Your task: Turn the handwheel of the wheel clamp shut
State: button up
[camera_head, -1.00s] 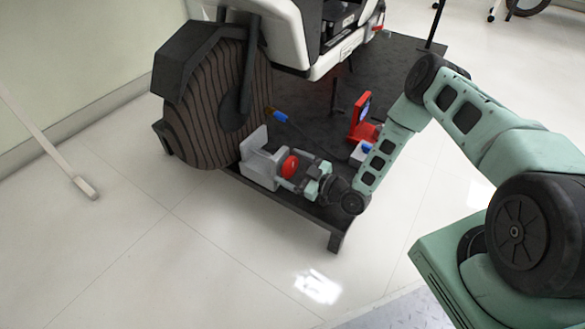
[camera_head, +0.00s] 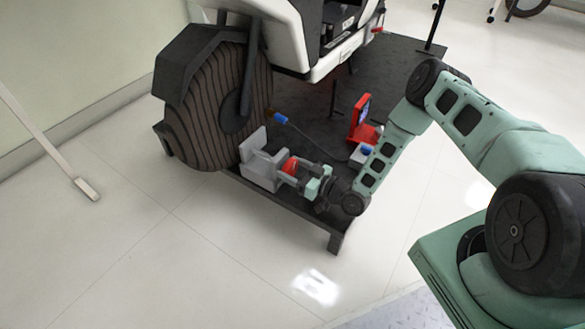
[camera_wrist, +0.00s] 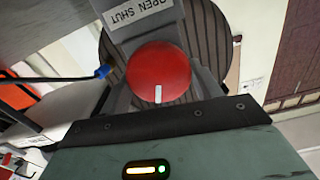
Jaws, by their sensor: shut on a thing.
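The wheel clamp (camera_head: 262,172) is a grey block with an upright plate, on the dark platform's front edge beside the large ribbed wheel (camera_head: 205,115). Its red handwheel (camera_head: 290,166) faces my gripper (camera_head: 295,171), which is shut on it from the right. In the wrist view the round red handwheel (camera_wrist: 165,68) lies between the fingers of my gripper (camera_wrist: 160,80). A white mark on it points toward the bottom of the picture. A label (camera_wrist: 139,14) reading OPEN and SHUT appears upside down on the grey body beyond. The finger contacts are partly hidden.
A red bracket (camera_head: 362,130) with a blue part stands on the platform (camera_head: 395,60) behind my forearm. A cable with a blue plug (camera_head: 281,118) lies near the clamp. White vehicle bodywork (camera_head: 280,30) overhangs the platform. The floor in front is clear.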

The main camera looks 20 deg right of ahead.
jog(key=m, duration=0.4)
jog(key=shift+d+m, duration=0.15)
jog(key=shift+m, duration=0.15)
jog(key=m, duration=0.3)
jog(key=shift+f+m, duration=0.15)
jog(key=shift+m, duration=0.25)
jog(key=m+b, duration=0.1)
jog(key=m, duration=0.3)
jog(key=shift+d+f, duration=0.1)
jog(key=shift+f, duration=0.05)
jog(key=m+b, duration=0.1)
jog(key=m, duration=0.3)
jog(key=shift+f, duration=0.1)
jog(key=m+b, duration=0.1)
jog(key=m, duration=0.3)
jog(key=shift+f+m, duration=0.15)
jog(key=shift+m, duration=0.15)
jog(key=m+b, duration=0.2)
jog(key=m, duration=0.1)
jog(key=shift+f+m, duration=0.1)
jog(key=shift+m, duration=0.3)
jog(key=m+b, duration=0.2)
jog(key=m, duration=0.2)
jog(key=shift+m+b, duration=0.75)
jog(key=shift+m, duration=0.75)
jog(key=shift+s+a, duration=0.1)
jog(key=shift+a, duration=0.1)
